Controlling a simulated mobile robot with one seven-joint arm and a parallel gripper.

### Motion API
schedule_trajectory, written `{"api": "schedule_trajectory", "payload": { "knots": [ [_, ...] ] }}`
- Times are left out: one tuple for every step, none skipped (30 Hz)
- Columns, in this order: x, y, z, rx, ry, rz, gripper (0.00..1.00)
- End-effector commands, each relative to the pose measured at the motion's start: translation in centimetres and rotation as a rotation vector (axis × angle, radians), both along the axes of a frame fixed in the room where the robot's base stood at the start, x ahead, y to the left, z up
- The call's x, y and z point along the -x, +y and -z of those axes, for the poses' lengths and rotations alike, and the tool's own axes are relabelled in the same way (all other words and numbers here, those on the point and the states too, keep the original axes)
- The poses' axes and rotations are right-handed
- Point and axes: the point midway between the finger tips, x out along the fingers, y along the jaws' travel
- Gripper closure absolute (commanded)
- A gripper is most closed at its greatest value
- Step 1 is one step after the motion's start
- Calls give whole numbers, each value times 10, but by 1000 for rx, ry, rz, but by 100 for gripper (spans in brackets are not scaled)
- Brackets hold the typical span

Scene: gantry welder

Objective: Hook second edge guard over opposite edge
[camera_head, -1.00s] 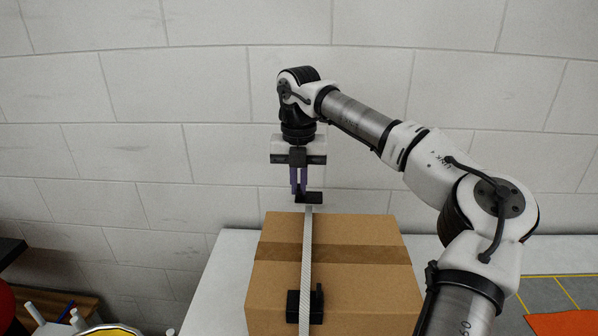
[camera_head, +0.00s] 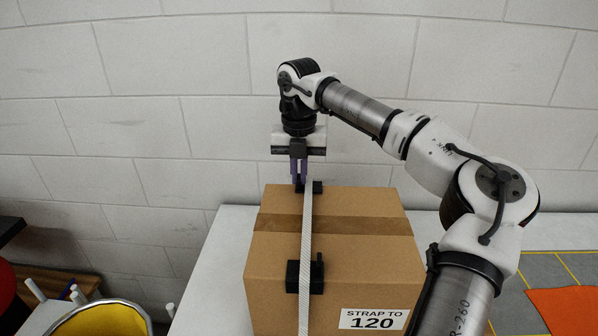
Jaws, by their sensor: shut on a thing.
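A brown cardboard box (camera_head: 375,208) with a tape band stands on the pale table. A white strap (camera_head: 306,222) runs over its top from the far edge toward the front. The guard is at the far edge beside the strap. The strap and fingers hide part of it, so I cannot tell whether it touches the box.
A label reading "STRAP TO 120" (camera_head: 373,319) is on the box front. An orange sheet (camera_head: 566,312) lies on a grey gridded mat at the right. A block wall stands behind. The table left of the box is clear.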

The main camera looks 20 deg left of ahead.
Motion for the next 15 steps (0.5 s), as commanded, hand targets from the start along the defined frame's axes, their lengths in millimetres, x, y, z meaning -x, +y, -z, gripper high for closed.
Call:
{"api": "schedule_trajectory", "payload": {
  "knots": [
    [0, 0, 0, 0, 0, 0, 100],
    [0, 0, 0, 0, 0, 0, 100],
    [0, 0, 0, 0, 0, 0, 100],
    [0, 0, 1, 0, 0, 0, 100],
    [0, 0, 1, 1, 0, 0, 100],
    [-1, 0, 1, 1, 0, 0, 100],
    [-1, 0, 2, 1, 0, 0, 100],
    [-1, 0, 2, 1, 0, 0, 100],
    [-1, 0, 2, 0, 0, 0, 100],
    [-1, 0, 2, 0, 0, 0, 100],
    [-1, 0, 1, 0, 0, 0, 100],
    [-1, 0, 1, 0, 0, 0, 90],
    [-1, 0, 1, 0, 0, 0, 86],
    [-1, 0, 1, 0, 0, 0, 82],
    [-1, 0, 1, 0, 0, 0, 77]
  ]
}}
